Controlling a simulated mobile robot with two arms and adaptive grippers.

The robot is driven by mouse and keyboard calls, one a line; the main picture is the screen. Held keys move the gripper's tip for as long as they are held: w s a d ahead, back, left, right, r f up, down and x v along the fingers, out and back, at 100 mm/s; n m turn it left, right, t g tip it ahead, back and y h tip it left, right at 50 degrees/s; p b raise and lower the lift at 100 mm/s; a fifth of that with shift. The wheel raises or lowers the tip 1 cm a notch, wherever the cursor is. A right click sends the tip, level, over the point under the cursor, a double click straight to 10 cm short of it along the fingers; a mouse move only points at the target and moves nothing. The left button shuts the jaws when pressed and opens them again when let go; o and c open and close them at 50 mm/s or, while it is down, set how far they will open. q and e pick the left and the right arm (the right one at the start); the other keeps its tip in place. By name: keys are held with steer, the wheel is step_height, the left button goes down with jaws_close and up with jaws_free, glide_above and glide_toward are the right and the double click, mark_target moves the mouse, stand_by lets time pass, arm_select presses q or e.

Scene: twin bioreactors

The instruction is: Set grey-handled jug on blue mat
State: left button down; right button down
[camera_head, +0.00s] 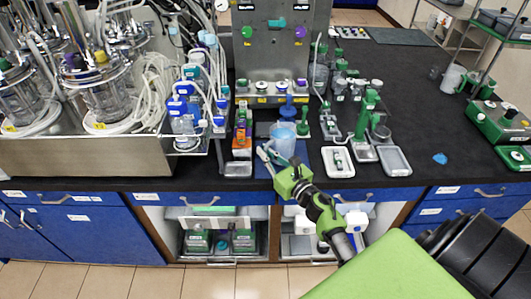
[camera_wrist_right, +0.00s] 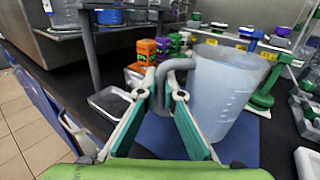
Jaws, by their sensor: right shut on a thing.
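The grey-handled jug (camera_head: 283,138) is translucent, pale blue-white and upright in the head view. It fills the right middle of the wrist view (camera_wrist_right: 222,92), with marks on its side. Its grey handle (camera_wrist_right: 176,64) is between the fingers of my right gripper (camera_head: 272,158), which is shut on it. The blue mat (camera_head: 262,171) is on the black bench at the front edge. In the wrist view the mat (camera_wrist_right: 160,137) shows beneath and beside the jug. I cannot tell whether the jug's base touches the mat. My left gripper is not in view.
Orange and purple boxes (camera_head: 242,138) and a small metal tray (camera_head: 238,169) stand left of the mat. A steel panel station (camera_head: 270,60) is behind. A white tray (camera_head: 338,161) and a grey tray (camera_head: 394,160) lie right.

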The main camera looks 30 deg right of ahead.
steer(key=c, duration=2.2)
jaws_free()
steer(key=shift+r+p, duration=0.15)
steer(key=shift+p, duration=0.15)
steer(key=s+b, duration=0.3)
steer(key=s, duration=0.8)
steer(key=s+a+f+m+g, duration=0.2)
steer(key=s+f+m+g, duration=0.15)
steer(key=f+m, duration=0.6)
steer(key=s+a+f+m+g+h, duration=0.15)
steer(key=s+f+m, duration=0.35)
steer(key=f, duration=1)
steer(key=s+a+f+m+g, duration=0.25)
steer(key=s+f+m, duration=0.35)
steer(key=f, duration=0.6)
steer(key=s+a+f+m+g, duration=0.2)
steer(key=s+f+m+g, duration=0.1)
steer(key=s, duration=0.6)
steer(key=s+a+f+m+g, duration=0.2)
steer(key=s+f+m+g, duration=0.1)
steer(key=s+f+m, duration=0.3)
steer(key=s+a+f+m+g+y, duration=0.1)
steer(key=s+a+f+m+g, duration=0.1)
steer(key=s+f, duration=0.5)
steer(key=shift+s+a+f+m+g, duration=0.2)
steer(key=shift+s+m+g, duration=0.35)
steer(key=shift+s, duration=0.7)
steer(key=shift+s+a+f+m+g, duration=0.1)
steer(key=shift+s+f+m+g, duration=0.1)
steer(key=shift+s+m, duration=0.8)
